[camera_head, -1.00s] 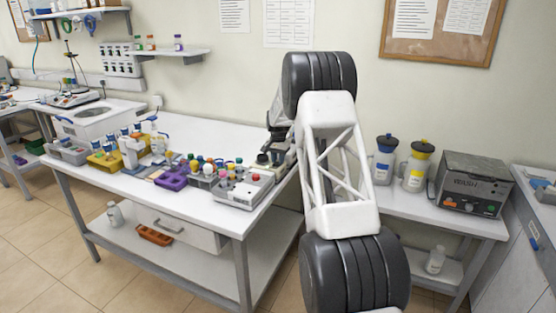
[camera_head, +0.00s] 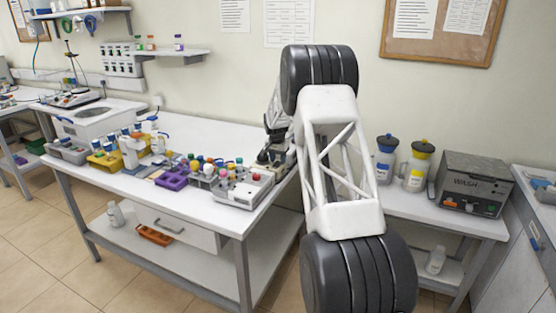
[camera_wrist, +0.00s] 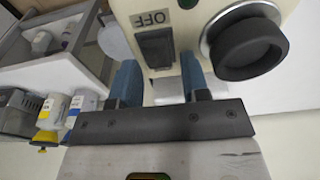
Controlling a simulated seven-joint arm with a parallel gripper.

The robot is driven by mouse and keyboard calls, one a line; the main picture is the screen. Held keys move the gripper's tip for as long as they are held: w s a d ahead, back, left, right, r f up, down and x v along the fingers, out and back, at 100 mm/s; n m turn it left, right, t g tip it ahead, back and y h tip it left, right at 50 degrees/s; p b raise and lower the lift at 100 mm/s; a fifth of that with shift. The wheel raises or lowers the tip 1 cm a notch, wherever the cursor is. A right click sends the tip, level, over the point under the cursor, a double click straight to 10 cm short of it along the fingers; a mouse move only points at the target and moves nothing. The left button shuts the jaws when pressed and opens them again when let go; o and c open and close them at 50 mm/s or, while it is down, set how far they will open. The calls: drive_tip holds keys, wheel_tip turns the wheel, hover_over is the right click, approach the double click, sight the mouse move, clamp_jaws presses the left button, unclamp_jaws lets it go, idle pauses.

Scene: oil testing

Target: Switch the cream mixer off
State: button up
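In the wrist view, a cream mixer panel (camera_wrist: 178,50) fills the upper middle. It carries a black rocker switch (camera_wrist: 156,48), an OFF label (camera_wrist: 152,18) beside the switch, and a large black knob (camera_wrist: 246,48) to the right. My gripper (camera_wrist: 160,80) has two blue fingers spread apart, with nothing between them that I can see. The fingers point towards the panel close to the switch; I cannot tell whether they touch it. In the head view my gripper (camera_head: 272,158) is low at the right end of the long bench, and the mixer cannot be picked out behind my arm.
The long white bench (camera_head: 205,135) holds colored vial racks, including a purple rack (camera_head: 173,181), left of my gripper. A right-hand bench carries a blue-labelled bottle (camera_head: 384,160), a yellow-capped bottle (camera_head: 417,168) and a grey WASH box (camera_head: 472,183). The bench's back middle is clear.

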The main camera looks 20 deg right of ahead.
sight(277, 163)
drive_tip(key=shift+o, duration=0.6)
drive_tip(key=shift+r, duration=0.1)
drive_tip(key=shift+s+a+r, duration=0.1)
drive_tip(key=shift+r, duration=1.15)
drive_tip(key=shift+s+a+r, duration=0.15)
drive_tip(key=shift+r, duration=1.15)
drive_tip(key=shift+s+a+r, duration=0.1)
drive_tip(key=shift+r, duration=1.15)
